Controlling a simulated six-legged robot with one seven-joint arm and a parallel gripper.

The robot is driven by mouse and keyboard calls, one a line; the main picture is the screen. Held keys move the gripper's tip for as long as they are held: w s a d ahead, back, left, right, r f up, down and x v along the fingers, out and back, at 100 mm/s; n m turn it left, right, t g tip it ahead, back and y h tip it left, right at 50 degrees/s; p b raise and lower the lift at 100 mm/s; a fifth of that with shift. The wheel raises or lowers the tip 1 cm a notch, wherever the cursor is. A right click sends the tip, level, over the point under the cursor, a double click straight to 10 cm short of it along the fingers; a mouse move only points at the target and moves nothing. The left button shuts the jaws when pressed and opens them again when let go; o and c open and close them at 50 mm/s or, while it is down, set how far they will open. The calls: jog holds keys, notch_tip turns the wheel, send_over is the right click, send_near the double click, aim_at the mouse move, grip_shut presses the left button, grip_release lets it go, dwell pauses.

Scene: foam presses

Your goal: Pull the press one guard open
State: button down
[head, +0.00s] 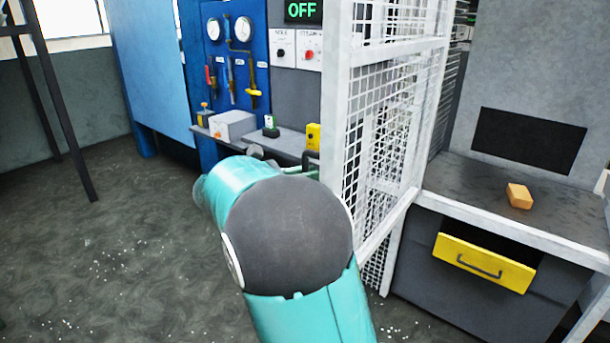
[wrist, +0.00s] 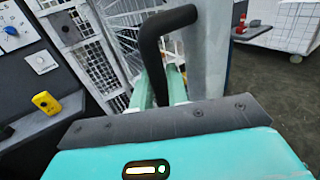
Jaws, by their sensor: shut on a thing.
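The guard (head: 336,110) is a white-framed wire mesh panel right of centre in the head view. Its pale post (wrist: 207,50) stands close in front of the wrist camera, with a bent black handle (wrist: 153,45) on it. My gripper (wrist: 162,88) has its two pale green fingers shut on the handle. In the head view my teal arm with its dark joint hides most of the gripper, and only a bit of the handle (head: 311,158) shows beside the post. I cannot tell how far the guard stands open, and I see no press number.
A blue gauge panel (head: 225,60) and a ledge with a white box (head: 232,125) and a yellow block (head: 313,136) are left of the guard. On the right are a bench with an orange block (head: 519,196) and a yellow drawer (head: 484,262).

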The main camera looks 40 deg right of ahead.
jog(key=shift+s, duration=0.15)
jog(key=c, duration=1.4)
grip_release()
jog(key=shift+c, duration=0.2)
jog(key=v, duration=1.3)
jog(key=shift+a, duration=0.4)
